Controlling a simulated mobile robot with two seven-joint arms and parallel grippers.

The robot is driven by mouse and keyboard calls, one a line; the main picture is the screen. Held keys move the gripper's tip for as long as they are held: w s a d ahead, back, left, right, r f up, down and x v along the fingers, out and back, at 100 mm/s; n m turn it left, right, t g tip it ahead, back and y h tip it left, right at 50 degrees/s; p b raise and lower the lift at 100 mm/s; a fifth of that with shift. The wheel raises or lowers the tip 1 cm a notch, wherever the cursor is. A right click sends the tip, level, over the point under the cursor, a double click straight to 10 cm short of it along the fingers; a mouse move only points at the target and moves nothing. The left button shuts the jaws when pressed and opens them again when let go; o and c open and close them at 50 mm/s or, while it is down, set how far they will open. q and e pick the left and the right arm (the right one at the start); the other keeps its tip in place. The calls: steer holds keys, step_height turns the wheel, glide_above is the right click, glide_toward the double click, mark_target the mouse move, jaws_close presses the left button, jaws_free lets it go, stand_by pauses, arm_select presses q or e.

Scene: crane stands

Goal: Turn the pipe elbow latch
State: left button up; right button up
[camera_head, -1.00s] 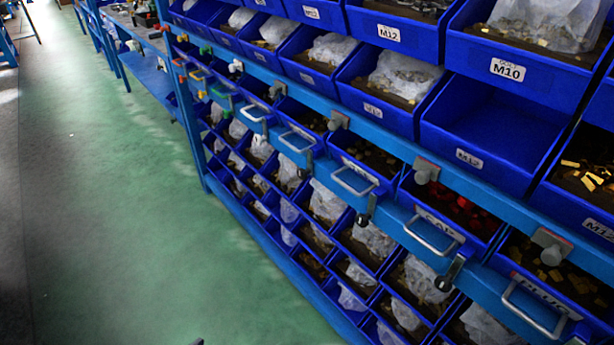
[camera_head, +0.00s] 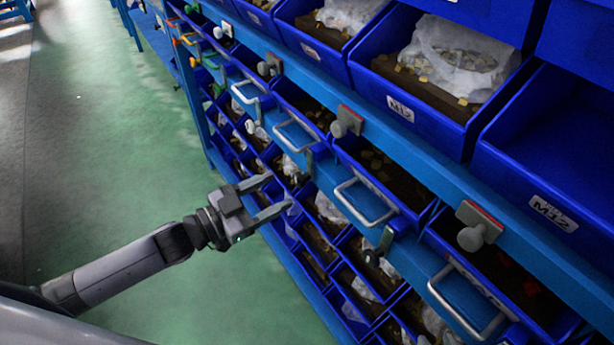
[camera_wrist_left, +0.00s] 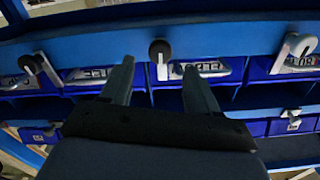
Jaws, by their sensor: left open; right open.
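My left gripper (camera_head: 280,192) is open and empty, reaching in from the left toward the lower blue beam of the shelf. In the left wrist view its two fingers (camera_wrist_left: 159,68) are spread. Ahead of them, between the tips, is a latch with a dark round knob and a light metal arm (camera_wrist_left: 161,50). Similar latches show at the left (camera_wrist_left: 34,63) and right (camera_wrist_left: 292,48). Labels beside them appear upside down; the one right of the middle latch (camera_wrist_left: 200,68) seems to begin with EL. I cannot tell whether the fingers touch the latch. My right gripper is out of view.
Drawers with metal handles (camera_head: 365,205) stick out along the shelf. Grey knobs on red plates (camera_head: 479,228) line the beam above them. Blue bins (camera_head: 440,80) fill the upper rack. The green floor (camera_head: 110,130) to the left is clear.

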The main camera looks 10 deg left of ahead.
mark_target(296, 181)
arm_select(q)
steer(key=shift+x, duration=3.35)
steer(key=c, duration=1)
